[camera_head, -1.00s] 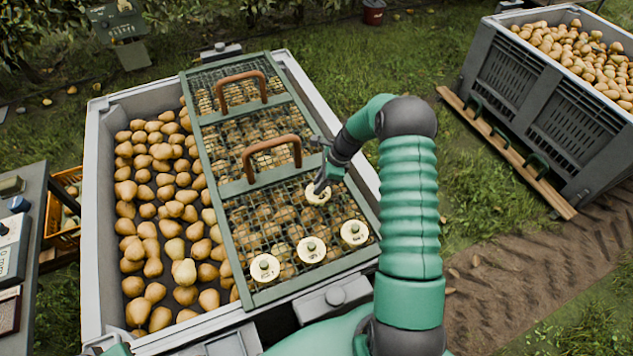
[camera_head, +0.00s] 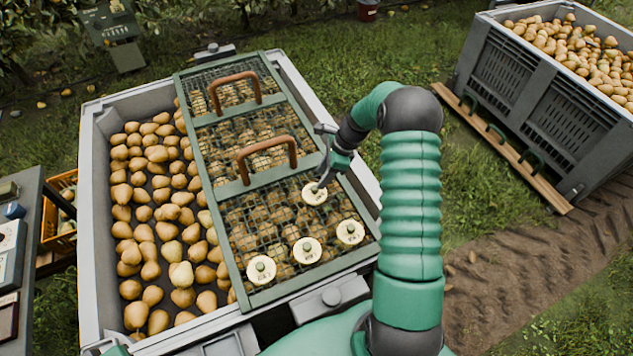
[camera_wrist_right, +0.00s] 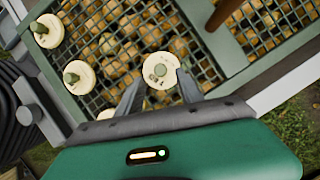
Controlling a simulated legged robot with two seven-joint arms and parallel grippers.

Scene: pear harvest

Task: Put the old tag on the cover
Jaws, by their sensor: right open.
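The cover (camera_head: 228,215) is a green-framed mesh panel with brown handles, lying over the right part of a grey bin of pears. Several round cream tags with knobs are on it. One tag (camera_head: 314,193) is at my right gripper (camera_head: 318,187); in the right wrist view this tag (camera_wrist_right: 159,70) sits at the tips of the open fingers (camera_wrist_right: 160,92), over the mesh. I cannot tell whether it touches the mesh. Three more tags (camera_head: 262,270), (camera_head: 307,250) and (camera_head: 350,232) lie in a row near the cover's front edge. My left gripper is not in view.
The grey bin (camera_head: 92,220) shows loose pears left of the cover. A second pear bin (camera_head: 545,110) stands at the right behind a wooden plank (camera_head: 505,150). A side table with devices (camera_head: 30,230) and an orange crate (camera_head: 60,240) are at the left.

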